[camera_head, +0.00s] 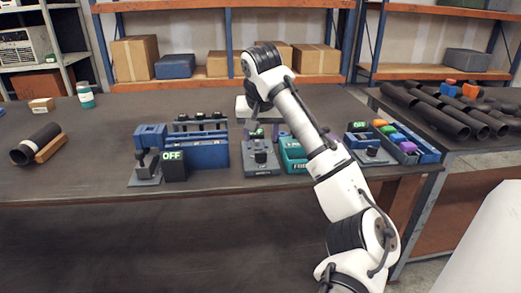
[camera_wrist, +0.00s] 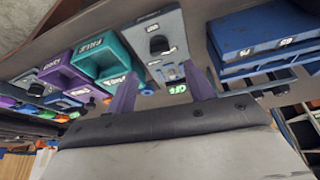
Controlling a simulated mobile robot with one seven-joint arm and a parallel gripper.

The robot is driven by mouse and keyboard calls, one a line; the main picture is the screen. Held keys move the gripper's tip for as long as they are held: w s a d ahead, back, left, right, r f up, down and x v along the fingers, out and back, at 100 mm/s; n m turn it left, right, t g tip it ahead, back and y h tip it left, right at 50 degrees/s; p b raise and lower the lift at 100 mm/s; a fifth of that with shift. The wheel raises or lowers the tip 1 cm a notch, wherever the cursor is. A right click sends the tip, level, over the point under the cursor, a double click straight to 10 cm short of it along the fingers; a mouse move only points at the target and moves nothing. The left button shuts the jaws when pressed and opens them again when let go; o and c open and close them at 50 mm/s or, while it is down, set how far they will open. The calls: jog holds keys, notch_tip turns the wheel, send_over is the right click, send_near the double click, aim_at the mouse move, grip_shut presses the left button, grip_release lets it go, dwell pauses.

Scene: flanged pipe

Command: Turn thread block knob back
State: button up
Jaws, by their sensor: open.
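A grey block (camera_head: 262,169), probably the thread block, stands at the bench's front, with a dark knob (camera_head: 260,156) on its top. In the wrist view the grey block (camera_wrist: 140,33) carries a black knob (camera_wrist: 158,45), a second small dark knob and a green-lit display (camera_wrist: 177,89). My gripper (camera_head: 260,132) hangs just above and behind the block. In the wrist view its two purple fingers (camera_wrist: 161,90) stand apart with nothing held between them. The knobs lie beyond the fingertips, and contact cannot be told. Which way a knob is turned is too small to read.
A blue station (camera_head: 208,150) with an OFF display (camera_head: 174,165) stands left of the block. A teal tray (camera_head: 291,157) stands close on its right, partly behind my arm. More coloured bins (camera_head: 405,148) are farther right.

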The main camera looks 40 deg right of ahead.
aim_at(262, 153)
jog(key=x, duration=0.7)
jog(key=c, duration=1)
jog(key=shift+p, duration=0.45)
jog(key=n+y+p, duration=0.1)
jog(key=n+p, duration=0.3)
jog(key=shift+r+t+y, duration=0.2)
jog(key=shift+t+y, duration=0.2)
jog(key=shift+d+f+n+y+p, duration=0.1)
jog(key=shift+n+y+p, duration=0.35)
jog(key=shift+n+p, duration=0.85)
jog(key=shift+d+f+n+y+p, duration=0.1)
jog(key=shift+n+y+p, duration=0.35)
jog(key=shift+n+p, duration=0.85)
jog(key=shift+n, duration=0.4)
